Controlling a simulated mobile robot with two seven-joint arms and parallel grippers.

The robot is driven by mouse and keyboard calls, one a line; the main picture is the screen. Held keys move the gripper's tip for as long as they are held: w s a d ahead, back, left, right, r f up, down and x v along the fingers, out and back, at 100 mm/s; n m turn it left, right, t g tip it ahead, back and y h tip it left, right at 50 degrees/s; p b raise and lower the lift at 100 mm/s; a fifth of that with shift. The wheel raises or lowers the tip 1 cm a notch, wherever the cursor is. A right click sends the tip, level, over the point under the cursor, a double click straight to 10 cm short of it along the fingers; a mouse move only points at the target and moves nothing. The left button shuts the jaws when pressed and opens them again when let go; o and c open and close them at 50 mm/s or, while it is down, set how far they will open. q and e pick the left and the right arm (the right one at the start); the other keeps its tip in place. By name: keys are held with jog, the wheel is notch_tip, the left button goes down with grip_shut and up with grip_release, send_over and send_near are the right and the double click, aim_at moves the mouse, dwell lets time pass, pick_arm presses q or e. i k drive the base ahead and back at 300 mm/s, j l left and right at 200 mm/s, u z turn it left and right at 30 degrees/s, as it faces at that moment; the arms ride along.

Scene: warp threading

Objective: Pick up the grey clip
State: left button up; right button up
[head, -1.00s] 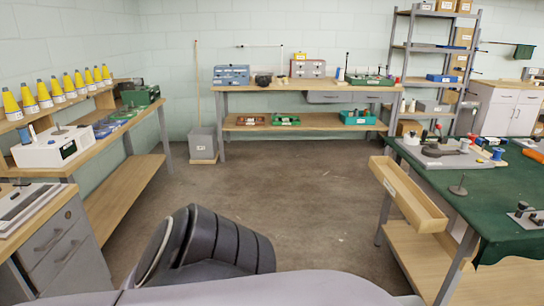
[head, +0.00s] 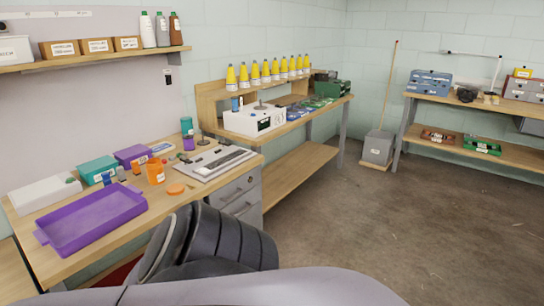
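I cannot make out a grey clip in the head view. Small items stand on the left workbench (head: 50,262), too small to tell apart surely. Among them are an orange cup (head: 155,171), a flat orange disc (head: 176,189) and small blue and dark pieces (head: 122,174). A grey flat plate with a dark strip (head: 215,163) lies at the bench's right end. Neither gripper is in view. Only dark and grey parts of my own body show at the bottom middle.
A purple tray (head: 92,222) lies near the bench's front edge, with teal (head: 97,169) and purple (head: 131,154) boxes behind it. Drawers (head: 236,190) stand under the right end. Yellow cones (head: 265,72) line a shelf beyond. The floor (head: 370,230) at right is clear.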

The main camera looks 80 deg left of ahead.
aim_at(121, 176)
jog(key=u, duration=3.6)
